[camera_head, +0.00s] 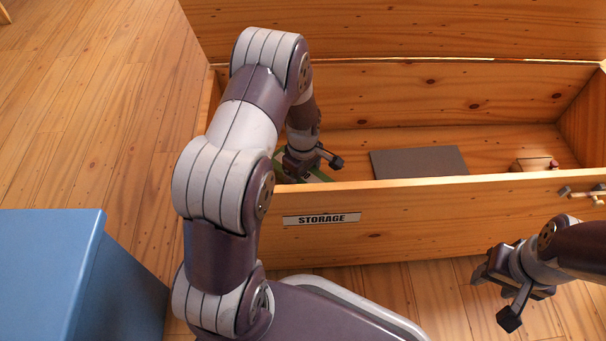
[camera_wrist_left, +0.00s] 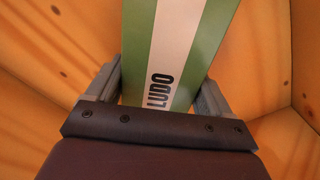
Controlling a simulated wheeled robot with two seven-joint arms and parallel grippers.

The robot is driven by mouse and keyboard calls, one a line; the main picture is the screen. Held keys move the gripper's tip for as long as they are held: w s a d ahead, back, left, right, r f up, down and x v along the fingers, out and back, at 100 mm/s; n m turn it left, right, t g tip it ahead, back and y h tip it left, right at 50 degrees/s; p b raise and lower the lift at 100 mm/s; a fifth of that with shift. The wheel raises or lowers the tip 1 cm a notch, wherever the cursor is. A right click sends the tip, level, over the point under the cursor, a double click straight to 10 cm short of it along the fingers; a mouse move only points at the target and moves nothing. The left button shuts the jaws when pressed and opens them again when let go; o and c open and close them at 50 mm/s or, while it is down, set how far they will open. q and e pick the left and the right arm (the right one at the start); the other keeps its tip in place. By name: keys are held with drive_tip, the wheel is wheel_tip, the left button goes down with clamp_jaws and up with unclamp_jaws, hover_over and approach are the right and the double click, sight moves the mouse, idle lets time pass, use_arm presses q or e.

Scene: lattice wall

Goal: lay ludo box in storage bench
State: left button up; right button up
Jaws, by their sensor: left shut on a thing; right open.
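The ludo box (camera_wrist_left: 172,50) is green with a white stripe and the word LUDO, seen in the left wrist view between the fingers of my left gripper (camera_wrist_left: 158,88). My left gripper is shut on it. In the head view my left arm reaches over the front wall into the left end of the storage bench (camera_head: 400,218), and only a bit of the ludo box (camera_head: 318,176) shows beside the gripper (camera_head: 306,172). The rest is hidden by my arm and the front wall. The bench lid is up. My right gripper (camera_head: 497,290) is open and empty in front of the bench.
A dark flat board or box (camera_head: 419,162) lies in the middle of the bench. A small wooden item with a red end (camera_head: 535,164) is inside at the right. Wooden pegs (camera_head: 584,194) show at the front wall's right end. A blue box (camera_head: 75,265) stands at lower left.

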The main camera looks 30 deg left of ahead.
use_arm(q)
drive_tip(key=shift+f, duration=0.55)
drive_tip(key=o, duration=1.1)
drive_tip(key=shift+o, duration=0.2)
drive_tip(key=shift+r, duration=0.1)
drive_tip(key=shift+r+p, duration=3.45)
drive_tip(key=shift+p, duration=0.3)
wheel_tip(320, 180, up, 13)
drive_tip(key=p, duration=0.7)
drive_tip(key=shift+f, duration=0.2)
